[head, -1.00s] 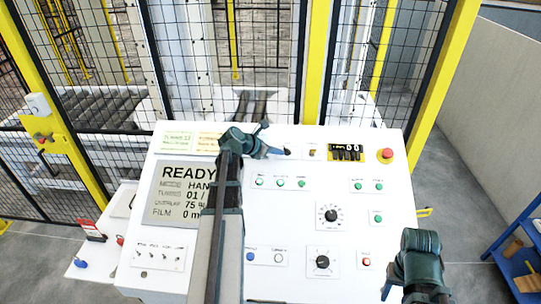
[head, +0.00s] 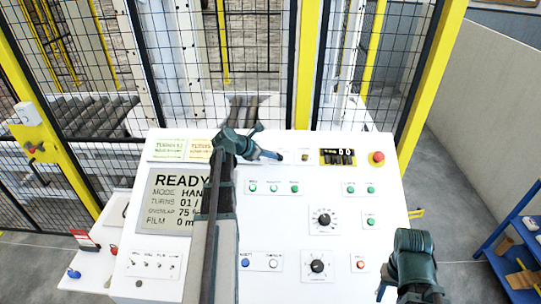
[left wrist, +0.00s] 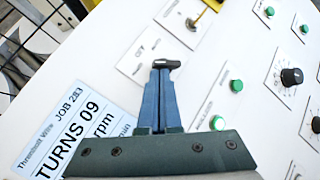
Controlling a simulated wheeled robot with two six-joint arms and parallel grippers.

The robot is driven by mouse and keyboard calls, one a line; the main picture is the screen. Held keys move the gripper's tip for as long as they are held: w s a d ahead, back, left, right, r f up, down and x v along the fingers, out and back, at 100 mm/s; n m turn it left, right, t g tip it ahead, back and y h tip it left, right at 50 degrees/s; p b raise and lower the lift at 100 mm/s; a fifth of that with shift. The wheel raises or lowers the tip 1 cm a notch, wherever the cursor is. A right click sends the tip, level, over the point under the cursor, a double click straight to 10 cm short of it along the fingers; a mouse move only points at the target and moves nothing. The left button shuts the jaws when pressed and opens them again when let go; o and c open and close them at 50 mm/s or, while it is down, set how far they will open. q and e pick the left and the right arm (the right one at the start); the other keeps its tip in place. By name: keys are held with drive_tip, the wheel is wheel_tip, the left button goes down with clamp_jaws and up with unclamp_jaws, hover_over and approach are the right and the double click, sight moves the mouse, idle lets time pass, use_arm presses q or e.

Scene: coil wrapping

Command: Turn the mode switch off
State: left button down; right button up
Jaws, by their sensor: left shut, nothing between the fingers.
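The mode switch (left wrist: 168,64) shows in the left wrist view as a short dark lever on a white plate with an OFF mark (left wrist: 147,45). My left gripper (left wrist: 160,72) is shut and empty, with its blue fingertips right at the lever; I cannot tell whether they touch it. In the head view my left gripper (head: 278,156) reaches over the upper middle of the white panel (head: 290,225) and mostly hides the switch. The display (head: 175,200) reads READY and a mode starting with HAN. My right arm stands at the lower right; its fingers are not clear.
A yellow-framed mesh fence (head: 408,75) stands behind.

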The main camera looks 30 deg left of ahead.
use_arm(q)
drive_tip(key=shift+w+a+r+m+g+h+p, duration=0.25)
drive_tip(key=shift+w+m+g+h+p, duration=0.2)
drive_tip(key=shift+m, duration=0.35)
drive_tip(key=shift+w+d+r, duration=0.15)
drive_tip(key=shift+w+d, duration=0.05)
drive_tip(key=shift+w, duration=0.15)
drive_tip(key=shift+w+a, duration=0.1)
drive_tip(key=shift+w, duration=0.05)
drive_tip(key=shift+w, duration=0.1)
idle(0.4)
